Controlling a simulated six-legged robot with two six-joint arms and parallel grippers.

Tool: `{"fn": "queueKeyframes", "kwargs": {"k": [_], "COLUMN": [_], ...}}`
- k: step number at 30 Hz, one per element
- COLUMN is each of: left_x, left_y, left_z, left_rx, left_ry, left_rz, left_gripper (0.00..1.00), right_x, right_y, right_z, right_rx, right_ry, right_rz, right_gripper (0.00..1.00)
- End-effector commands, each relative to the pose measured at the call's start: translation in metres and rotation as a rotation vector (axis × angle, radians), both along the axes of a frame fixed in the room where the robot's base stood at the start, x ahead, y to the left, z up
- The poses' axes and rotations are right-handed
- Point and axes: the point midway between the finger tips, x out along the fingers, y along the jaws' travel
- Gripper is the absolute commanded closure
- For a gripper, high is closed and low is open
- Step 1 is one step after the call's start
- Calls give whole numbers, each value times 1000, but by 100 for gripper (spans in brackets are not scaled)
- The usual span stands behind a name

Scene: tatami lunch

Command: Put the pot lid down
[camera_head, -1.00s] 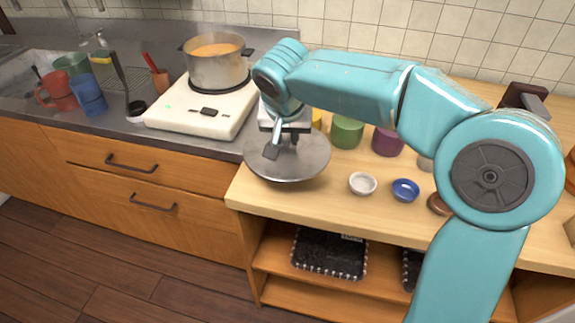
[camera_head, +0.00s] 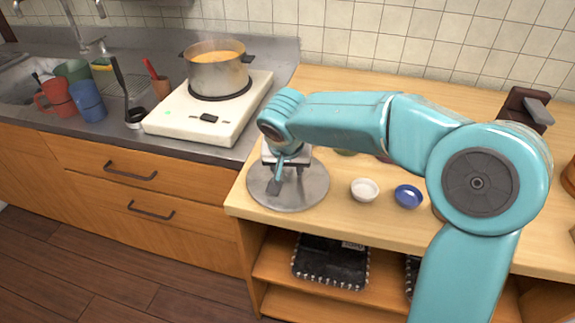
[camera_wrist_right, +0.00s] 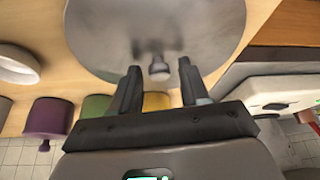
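The round grey metal pot lid (camera_head: 313,188) lies flat on the wooden counter, near its front left corner. It fills the top of the right wrist view (camera_wrist_right: 205,30), with its small knob (camera_wrist_right: 158,68) pointing toward my gripper. My right gripper (camera_head: 285,178) is over the lid. In the right wrist view its two fingers stand apart, with the knob between their tips and a gap on each side. The pot (camera_head: 217,75) holds orange soup and stands uncovered on the white stove (camera_head: 180,118). My left gripper is not in view.
A white bowl (camera_head: 364,190) and a blue bowl (camera_head: 408,196) sit right of the lid. Purple (camera_wrist_right: 50,117), green (camera_wrist_right: 95,108) and yellow (camera_wrist_right: 156,101) containers are behind it. A ladle (camera_head: 134,115) and cups (camera_head: 88,100) stand on the steel counter. Dark trays fill the shelf below.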

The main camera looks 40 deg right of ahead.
Motion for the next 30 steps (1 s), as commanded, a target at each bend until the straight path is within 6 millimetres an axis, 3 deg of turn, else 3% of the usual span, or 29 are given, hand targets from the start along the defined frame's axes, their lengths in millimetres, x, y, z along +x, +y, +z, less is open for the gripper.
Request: {"fn": "queueKeyframes", "kwargs": {"k": [12, 24, 30], "left_x": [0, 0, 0], "left_y": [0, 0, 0], "left_z": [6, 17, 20], "left_rx": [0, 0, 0], "left_ry": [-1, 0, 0], "left_rz": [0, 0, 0], "left_gripper": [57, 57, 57], "right_x": [-1, -29, -37], "right_y": [1, 24, 29], "right_z": [10, 90, 111], "right_rx": [-1, 1, 0], "right_ry": [-2, -3, -1], "right_rz": [0, 2, 0], "right_gripper": [50, 50, 50]}}
